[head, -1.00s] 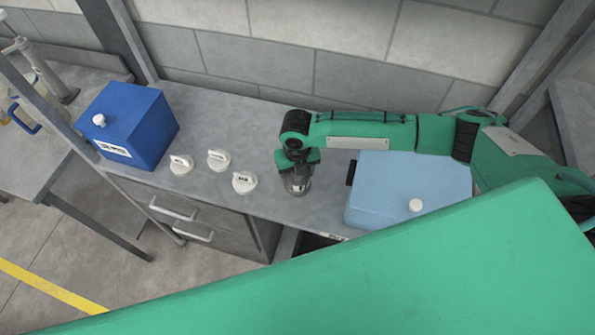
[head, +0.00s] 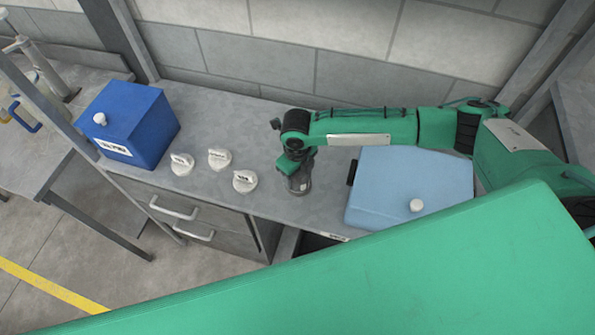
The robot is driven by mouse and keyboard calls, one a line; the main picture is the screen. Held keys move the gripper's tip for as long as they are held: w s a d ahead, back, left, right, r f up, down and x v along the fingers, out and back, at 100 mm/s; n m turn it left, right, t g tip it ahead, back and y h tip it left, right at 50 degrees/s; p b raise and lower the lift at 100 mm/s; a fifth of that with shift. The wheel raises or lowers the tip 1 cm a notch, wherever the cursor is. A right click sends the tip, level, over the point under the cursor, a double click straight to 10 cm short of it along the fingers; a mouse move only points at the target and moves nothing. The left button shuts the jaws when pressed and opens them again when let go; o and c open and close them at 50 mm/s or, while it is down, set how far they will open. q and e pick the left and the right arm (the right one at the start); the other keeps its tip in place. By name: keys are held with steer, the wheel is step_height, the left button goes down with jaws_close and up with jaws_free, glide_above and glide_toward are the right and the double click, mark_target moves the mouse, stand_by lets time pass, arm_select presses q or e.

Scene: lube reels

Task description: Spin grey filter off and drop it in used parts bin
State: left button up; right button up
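A dark grey cylinder (head: 299,186), which looks like the grey filter, stands upright on the grey bench left of the light blue container. My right gripper (head: 296,172) points down right over its top and appears to touch it. The fingertips are too small and hidden to show whether they close on it. My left gripper is not in view. No used parts bin can be made out clearly; a dark opening (head: 314,243) shows at the bench's front edge, mostly hidden by a large green surface.
Three white labelled caps (head: 219,159) lie on the bench (head: 235,120) left of my gripper. A dark blue box (head: 130,125) with a white cap stands at the left end. The light blue container (head: 410,185) sits under my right forearm. Drawers (head: 185,215) are below.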

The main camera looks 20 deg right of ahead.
steer(key=shift+s+d+f, duration=0.1)
steer(key=shift+s+f, duration=0.05)
steer(key=shift+f, duration=0.1)
steer(key=n, duration=0.5)
steer(key=shift+s+f, duration=0.1)
steer(key=shift+s, duration=0.1)
steer(key=o, duration=1.5)
steer(key=shift+w+r, duration=0.2)
steer(key=shift+w, duration=0.05)
steer(key=shift+o, duration=0.2)
steer(key=shift+r, duration=0.15)
